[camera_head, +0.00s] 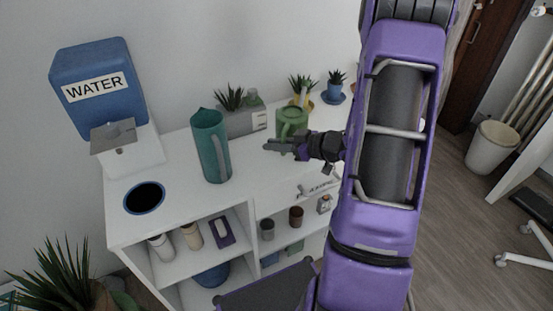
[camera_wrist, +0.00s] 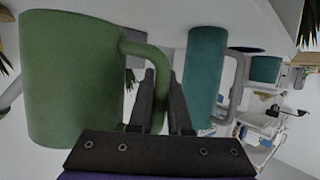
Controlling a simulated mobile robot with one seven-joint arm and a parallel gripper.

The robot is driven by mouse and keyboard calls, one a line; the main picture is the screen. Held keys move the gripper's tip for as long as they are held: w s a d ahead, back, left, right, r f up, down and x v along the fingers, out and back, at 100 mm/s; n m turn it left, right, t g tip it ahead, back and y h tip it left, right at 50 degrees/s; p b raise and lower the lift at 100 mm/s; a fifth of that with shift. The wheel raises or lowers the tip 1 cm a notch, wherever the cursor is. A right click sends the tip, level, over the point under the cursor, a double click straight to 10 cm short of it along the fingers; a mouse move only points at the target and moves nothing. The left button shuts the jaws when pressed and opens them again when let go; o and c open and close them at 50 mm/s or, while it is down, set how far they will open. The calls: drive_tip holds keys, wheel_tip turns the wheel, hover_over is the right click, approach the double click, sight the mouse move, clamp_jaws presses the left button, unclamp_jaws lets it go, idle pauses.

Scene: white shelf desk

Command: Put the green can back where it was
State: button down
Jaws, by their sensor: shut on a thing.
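The green can (camera_head: 292,119) is a small can with a side handle at the back of the white desk top. My gripper (camera_head: 283,147) is at its near side and hides its lower part. In the wrist view the green can (camera_wrist: 70,75) fills the left side, and its curved handle (camera_wrist: 160,72) passes between my two fingers (camera_wrist: 162,100). The gripper is shut on that handle. I cannot tell whether the can touches the desk top.
A teal pitcher (camera_head: 209,147) stands left of the can. A grey planter (camera_head: 240,122) and a blue potted plant (camera_head: 334,86) are behind. The blue water dispenser (camera_head: 95,75) and a round dark hole (camera_head: 144,198) are at left. The front desk top (camera_head: 235,193) is clear.

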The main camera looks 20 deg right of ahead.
drive_tip(key=shift+f+b, duration=0.45)
drive_tip(key=shift+f, duration=1.85)
drive_tip(key=shift+f, duration=0.15)
drive_tip(key=c, duration=0.9)
unclamp_jaws()
drive_tip(key=shift+o, duration=0.2)
drive_tip(key=shift+r, duration=0.25)
drive_tip(key=p+v, duration=0.1)
drive_tip(key=v, duration=1.1)
drive_tip(key=shift+p, duration=0.35)
